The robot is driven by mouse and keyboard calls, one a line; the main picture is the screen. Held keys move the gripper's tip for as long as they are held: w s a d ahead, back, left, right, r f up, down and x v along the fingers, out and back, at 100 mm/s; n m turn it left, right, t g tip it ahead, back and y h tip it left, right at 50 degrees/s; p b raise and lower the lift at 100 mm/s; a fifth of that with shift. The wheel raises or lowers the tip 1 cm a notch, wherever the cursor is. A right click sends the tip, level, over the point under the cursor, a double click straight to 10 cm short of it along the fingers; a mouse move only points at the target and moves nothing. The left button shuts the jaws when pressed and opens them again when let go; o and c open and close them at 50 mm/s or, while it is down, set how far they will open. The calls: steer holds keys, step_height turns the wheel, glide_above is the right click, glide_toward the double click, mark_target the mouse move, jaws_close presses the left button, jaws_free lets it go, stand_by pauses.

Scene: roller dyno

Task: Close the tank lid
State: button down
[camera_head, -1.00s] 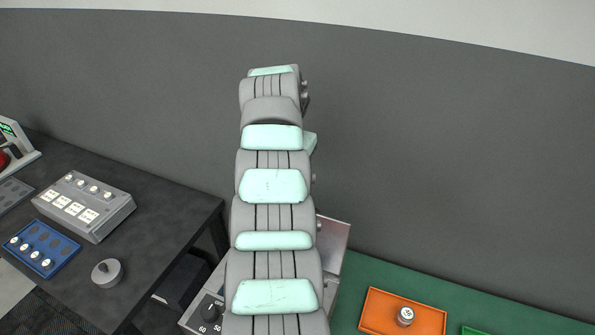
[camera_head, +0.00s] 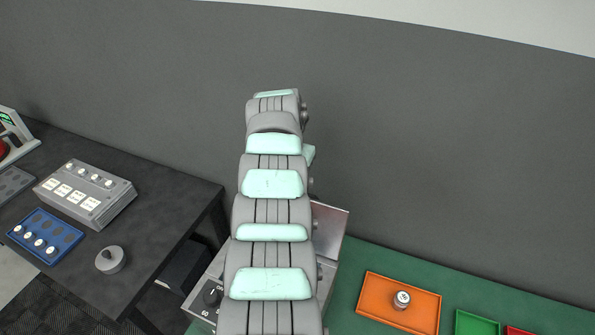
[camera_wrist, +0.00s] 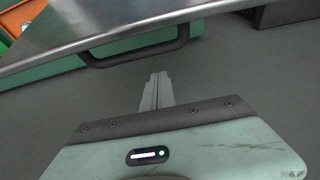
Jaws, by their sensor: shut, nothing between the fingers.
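The tank (camera_head: 205,300) is a grey metal box with a dial on its front, largely hidden behind my arm in the head view. Its lid (camera_head: 328,230) stands raised at the back, a silver plate showing to the right of my arm. In the wrist view the silver lid (camera_wrist: 130,28) crosses the top of the picture, with a dark bar handle (camera_wrist: 140,58) along its edge. My gripper (camera_wrist: 158,76) is shut and empty, its tips just below the handle in the picture. I cannot tell whether they touch. The head view hides the gripper.
An orange tray (camera_head: 375,310) with a small round weight (camera_head: 401,299) lies on the green surface at right, beside a green tray (camera_head: 476,323). On the dark table at left are a grey control box (camera_head: 85,194), a blue tray (camera_head: 45,236) and a grey knobbed disc (camera_head: 110,260).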

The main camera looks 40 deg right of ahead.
steer(key=shift+s+a, duration=0.3)
steer(key=shift+a, duration=0.3)
steer(key=shift+s+a, duration=0.3)
steer(key=shift+a, duration=0.25)
